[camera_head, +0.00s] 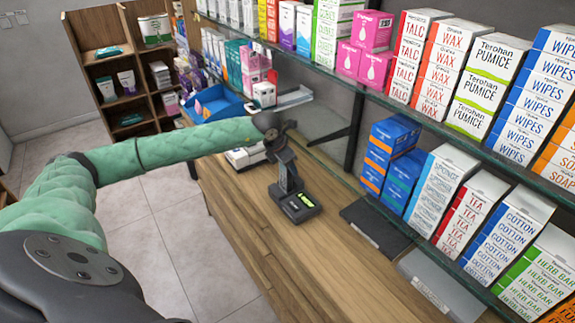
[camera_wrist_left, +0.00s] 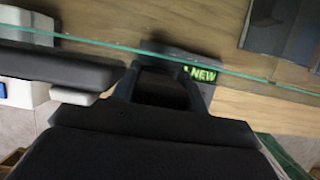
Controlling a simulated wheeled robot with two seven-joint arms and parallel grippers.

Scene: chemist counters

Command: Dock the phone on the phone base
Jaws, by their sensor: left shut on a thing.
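The phone base (camera_head: 293,208) is a dark block with a lit green display, sitting on the wooden counter. It also shows in the left wrist view (camera_wrist_left: 203,74), with "NEW" on its display. My left gripper (camera_head: 284,168) is just above and behind the base, pointing down, at the end of the green arm. It is shut on the dark phone, which shows between the fingers in the left wrist view (camera_wrist_left: 165,90). In the head view the dark phone, gripper and base blend together. I cannot tell whether the phone touches the base. My right gripper is not in view.
A white device (camera_head: 243,158) stands on the counter left of the gripper. A dark flat pad (camera_head: 376,229) and a grey flat device (camera_head: 437,283) lie to the right. Glass shelves with boxes (camera_head: 470,202) overhang the right side. The counter front (camera_head: 258,228) is clear.

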